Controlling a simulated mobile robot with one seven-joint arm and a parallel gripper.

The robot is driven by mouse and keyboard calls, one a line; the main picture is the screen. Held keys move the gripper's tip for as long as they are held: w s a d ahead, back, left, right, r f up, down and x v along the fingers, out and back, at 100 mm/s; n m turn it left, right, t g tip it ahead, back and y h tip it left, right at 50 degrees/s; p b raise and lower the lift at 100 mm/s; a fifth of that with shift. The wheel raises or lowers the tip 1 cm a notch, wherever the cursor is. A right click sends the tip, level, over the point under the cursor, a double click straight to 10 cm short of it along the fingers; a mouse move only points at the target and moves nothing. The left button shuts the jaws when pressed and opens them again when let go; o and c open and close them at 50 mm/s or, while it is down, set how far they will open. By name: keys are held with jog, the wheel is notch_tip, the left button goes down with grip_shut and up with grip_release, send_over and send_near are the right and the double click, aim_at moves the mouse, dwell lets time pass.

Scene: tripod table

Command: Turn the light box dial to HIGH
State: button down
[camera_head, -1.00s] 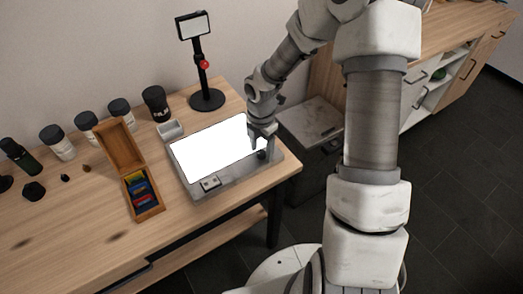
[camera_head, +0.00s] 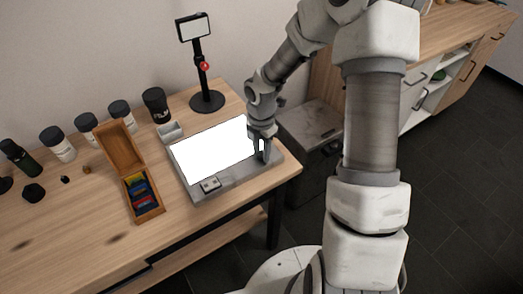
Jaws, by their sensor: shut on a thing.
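The light box (camera_head: 235,182) lies on the wooden table with its white panel (camera_head: 210,150) brightly lit. A small switch block (camera_head: 210,185) sits on its front left edge. My gripper (camera_head: 263,157) is down at the right side of the box, over the spot where the dark dial sits. It is shut on the dial, which the fingers mostly hide. The dial's marks and its setting cannot be read.
An open wooden box (camera_head: 148,207) with colored pieces stands left of the light box. A small grey tray (camera_head: 171,132) and a black stand (camera_head: 207,101) are behind it. Several dark-lidded jars line the back left. A grey cabinet (camera_head: 312,120) stands right of the table.

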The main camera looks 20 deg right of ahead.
jog(key=m, duration=1.2)
jog(key=shift+b, duration=0.4)
jog(key=m+b, duration=0.1)
jog(key=m, duration=0.3)
jog(key=shift+m, duration=0.3)
jog(key=m, duration=0.5)
jog(key=shift+b, duration=0.35)
jog(key=m, duration=0.6)
